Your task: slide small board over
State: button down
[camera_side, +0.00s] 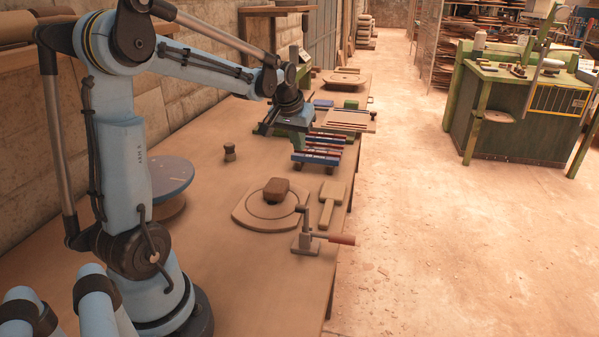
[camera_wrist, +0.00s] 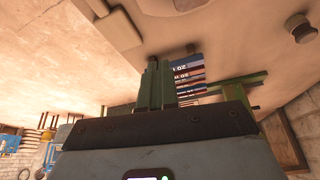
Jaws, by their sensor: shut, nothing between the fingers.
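A small pale board with a short handle (camera_side: 332,193) lies flat near the table's right edge in the side view. It also shows at the upper left of the wrist view (camera_wrist: 118,30). A larger thin board (camera_side: 350,117) lies farther back. My gripper (camera_side: 287,130) is farther along the table than the small board and apart from it, beside the red and blue striped bars (camera_side: 318,152). In the wrist view my gripper's green fingers (camera_wrist: 154,84) are together with nothing held, near the striped bars (camera_wrist: 187,73). Its fingertips are hard to make out in the side view.
A round board (camera_side: 242,212) with a brown block (camera_side: 276,190) on it lies left of the small board. A small knob (camera_side: 230,152) stands on otherwise clear tabletop left of the bars.

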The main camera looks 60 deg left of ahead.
aim_at(272, 185)
jog(key=a+f+n+g, duration=0.15)
jog(key=a+f, duration=0.25)
jog(key=a, duration=0.5)
jog(key=shift+n, duration=0.35)
jog(key=x, duration=0.9)
jog(key=shift+a+f, duration=0.25)
jog(key=shift+a, duration=0.1)
jog(key=shift+d+f, duration=0.1)
jog(key=shift+f, duration=0.15)
jog(key=shift+s+d, duration=1.3)
jog(key=shift+s, duration=0.05)
jog(key=shift+s, duration=0.1)
jog(key=s+d, duration=0.5)
jog(key=shift+d, duration=0.15)
